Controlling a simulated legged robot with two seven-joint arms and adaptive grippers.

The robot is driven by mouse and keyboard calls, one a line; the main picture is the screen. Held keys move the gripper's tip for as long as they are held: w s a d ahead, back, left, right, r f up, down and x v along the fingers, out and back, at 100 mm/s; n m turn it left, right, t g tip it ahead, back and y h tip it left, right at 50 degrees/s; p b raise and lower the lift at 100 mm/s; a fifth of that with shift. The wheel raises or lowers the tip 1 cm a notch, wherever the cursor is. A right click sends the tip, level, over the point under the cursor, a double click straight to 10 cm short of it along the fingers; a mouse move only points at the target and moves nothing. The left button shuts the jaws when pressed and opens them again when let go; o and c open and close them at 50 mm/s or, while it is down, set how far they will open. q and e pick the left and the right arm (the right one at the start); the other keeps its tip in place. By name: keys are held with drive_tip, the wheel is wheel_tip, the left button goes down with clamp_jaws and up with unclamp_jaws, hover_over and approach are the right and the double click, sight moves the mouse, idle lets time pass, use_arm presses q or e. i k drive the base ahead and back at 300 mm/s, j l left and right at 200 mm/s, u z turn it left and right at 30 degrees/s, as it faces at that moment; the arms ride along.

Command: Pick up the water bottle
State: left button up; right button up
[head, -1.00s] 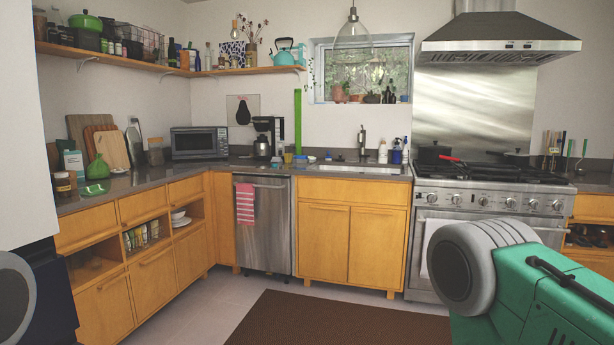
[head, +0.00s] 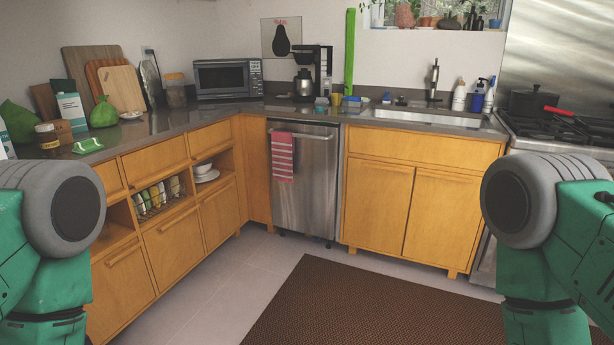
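No thing in view is clearly a water bottle. A white bottle (head: 459,96), a blue bottle (head: 477,98) and another bottle (head: 490,97) stand together at the right end of the sink. They are small, and I cannot tell whether one of them is the water bottle. A green bulb-shaped vessel (head: 104,113) stands on the left counter. My two arms come in at the lower left and lower right edges. Only green links and grey joints show; both grippers are out of view.
A grey counter (head: 160,125) runs along the left and back walls. A microwave (head: 228,78), a coffee maker (head: 308,74) and cutting boards (head: 122,92) stand on it. A stove (head: 560,128) is at the right. A brown rug (head: 370,310) covers the floor ahead, which is clear.

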sight(343, 88)
drive_tip(key=i, duration=2.2)
